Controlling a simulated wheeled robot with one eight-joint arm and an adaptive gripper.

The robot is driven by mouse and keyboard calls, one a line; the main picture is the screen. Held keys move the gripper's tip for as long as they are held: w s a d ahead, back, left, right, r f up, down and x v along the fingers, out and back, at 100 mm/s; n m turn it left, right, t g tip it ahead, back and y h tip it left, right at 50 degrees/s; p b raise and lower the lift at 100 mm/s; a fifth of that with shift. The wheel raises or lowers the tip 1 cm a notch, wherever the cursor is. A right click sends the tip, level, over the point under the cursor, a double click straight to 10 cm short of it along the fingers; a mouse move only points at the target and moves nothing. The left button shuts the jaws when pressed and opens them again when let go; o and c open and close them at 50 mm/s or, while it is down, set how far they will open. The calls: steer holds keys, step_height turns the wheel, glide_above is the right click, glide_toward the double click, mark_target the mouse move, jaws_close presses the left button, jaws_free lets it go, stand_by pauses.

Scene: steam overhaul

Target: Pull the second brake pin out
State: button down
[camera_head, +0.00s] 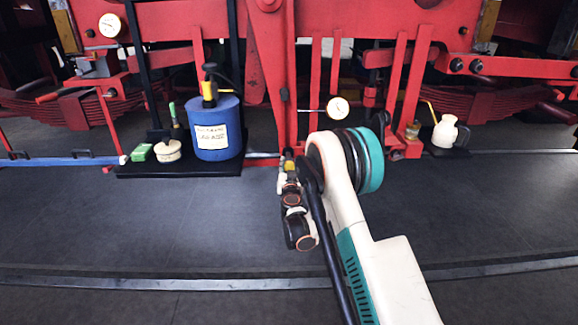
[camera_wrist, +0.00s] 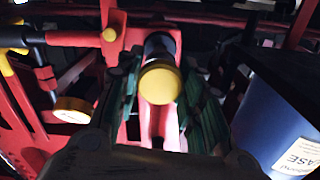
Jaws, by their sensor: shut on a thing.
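The brake pin (camera_wrist: 160,82) shows in the wrist view as a round yellow head on a dark shaft. The shaft runs back towards red brake linkage (camera_wrist: 113,35). My gripper (camera_wrist: 160,108) has its green-padded fingers on both sides of the pin and is shut on it. In the head view my gripper (camera_head: 289,160) is at the foot of a red upright lever (camera_head: 273,70), low in front of the red frame. The pin is mostly hidden there by my wrist. I cannot tell whether the pin's far end sits in its hole.
A blue canister (camera_head: 217,135) stands on a black tray (camera_head: 195,170) left of my gripper, close beside it in the wrist view (camera_wrist: 275,110). A dial gauge (camera_head: 338,107) is just to the right. A white can (camera_head: 445,131) stands further right. The front floor is clear.

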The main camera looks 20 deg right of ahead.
steer(key=c, duration=1.1)
jaws_free()
steer(key=shift+s, duration=0.2)
steer(key=shift+o, duration=0.2)
steer(key=v, duration=1.2)
steer(key=shift+a, duration=0.1)
